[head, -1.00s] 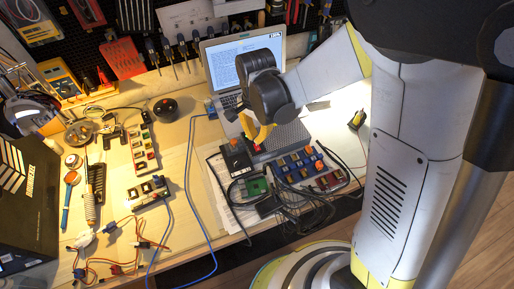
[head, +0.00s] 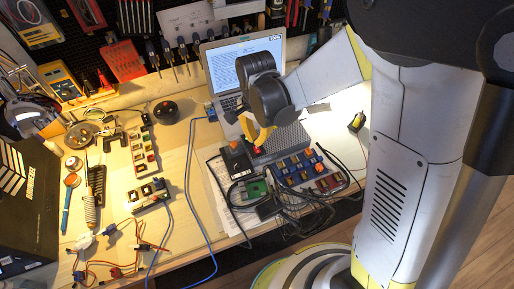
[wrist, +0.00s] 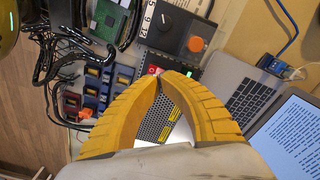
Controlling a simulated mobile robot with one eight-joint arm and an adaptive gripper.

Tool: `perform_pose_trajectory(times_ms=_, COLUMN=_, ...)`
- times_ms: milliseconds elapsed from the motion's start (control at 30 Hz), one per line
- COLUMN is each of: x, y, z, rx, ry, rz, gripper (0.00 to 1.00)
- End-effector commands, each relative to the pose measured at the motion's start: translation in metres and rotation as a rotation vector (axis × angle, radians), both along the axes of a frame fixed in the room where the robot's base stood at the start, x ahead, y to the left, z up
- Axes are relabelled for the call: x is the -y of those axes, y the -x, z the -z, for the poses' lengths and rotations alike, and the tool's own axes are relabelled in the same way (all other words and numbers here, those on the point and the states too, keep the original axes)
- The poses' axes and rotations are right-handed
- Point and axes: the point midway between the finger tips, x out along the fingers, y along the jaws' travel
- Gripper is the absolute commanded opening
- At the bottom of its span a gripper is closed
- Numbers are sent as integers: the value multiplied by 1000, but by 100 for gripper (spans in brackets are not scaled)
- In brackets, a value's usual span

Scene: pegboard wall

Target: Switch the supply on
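The power supply is a grey box with a perforated top (head: 288,138), on the bench in front of the laptop. In the wrist view its perforated top (wrist: 158,122) shows between my fingers. A red rocker switch (wrist: 152,70) sits on its dark front panel, and a small green bright spot (wrist: 192,72) shows on the same panel. My gripper (head: 262,143) is over the panel. In the wrist view the yellow fingertips of my gripper (wrist: 163,73) are together at the switch, with nothing held. They cover part of the switch; I cannot tell contact or its position.
A black box with an orange knob (wrist: 178,30) stands just beside the panel. A rack of coloured blocks (head: 308,167), a green circuit board (head: 257,186) and black cables lie near the front edge. An open laptop (head: 243,68) stands behind.

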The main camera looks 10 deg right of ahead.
Motion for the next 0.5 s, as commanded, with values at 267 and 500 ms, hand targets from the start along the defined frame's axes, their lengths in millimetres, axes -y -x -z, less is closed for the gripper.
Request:
perform_pose_trajectory(times_ms=267, x=0, y=0, z=0, rx=0, ry=0, rz=0, gripper=0)
perform_pose_trajectory(times_ms=500, x=0, y=0, z=4, rx=0, ry=0, rz=0, gripper=0)
